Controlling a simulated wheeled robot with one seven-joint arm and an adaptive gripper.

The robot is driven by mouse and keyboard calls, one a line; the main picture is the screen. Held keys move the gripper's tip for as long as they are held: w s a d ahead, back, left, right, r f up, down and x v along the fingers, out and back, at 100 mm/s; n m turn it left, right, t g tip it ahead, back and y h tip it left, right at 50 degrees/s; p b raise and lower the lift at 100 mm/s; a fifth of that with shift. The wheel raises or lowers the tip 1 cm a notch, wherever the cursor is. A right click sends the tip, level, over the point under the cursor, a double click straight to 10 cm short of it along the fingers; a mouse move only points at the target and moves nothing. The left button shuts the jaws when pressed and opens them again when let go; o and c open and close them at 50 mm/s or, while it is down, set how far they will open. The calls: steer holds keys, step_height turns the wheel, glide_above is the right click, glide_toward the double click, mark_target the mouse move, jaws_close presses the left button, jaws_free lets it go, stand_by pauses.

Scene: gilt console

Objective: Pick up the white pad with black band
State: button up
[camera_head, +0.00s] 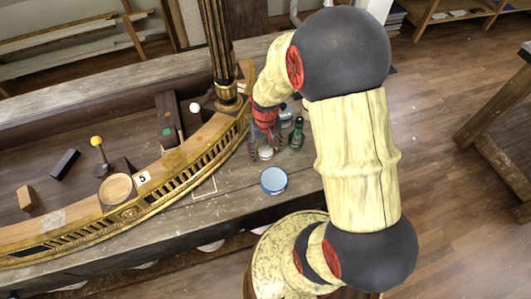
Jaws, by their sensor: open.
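A small round white piece (265,154), which looks like the white pad, sits on the grey wooden table top near the inner curve of the gilt rail. A black band cannot be made out at this size. My gripper (265,148) points down over it, with its dark fingers apart on either side of the white piece. The fingers look open; whether they touch it cannot be told. The arm and red wrist hide part of the area behind.
A blue-rimmed round container (273,181) stands just in front. A dark green bottle (297,135) and a pale grey item (285,115) stand close on the right. The gilt rail (190,160) curves along the left. Table around the white square outline (204,190) is clear.

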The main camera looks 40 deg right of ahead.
steer(key=shift+c, duration=1.4)
steer(key=c, duration=0.8)
steer(key=shift+o, duration=0.2)
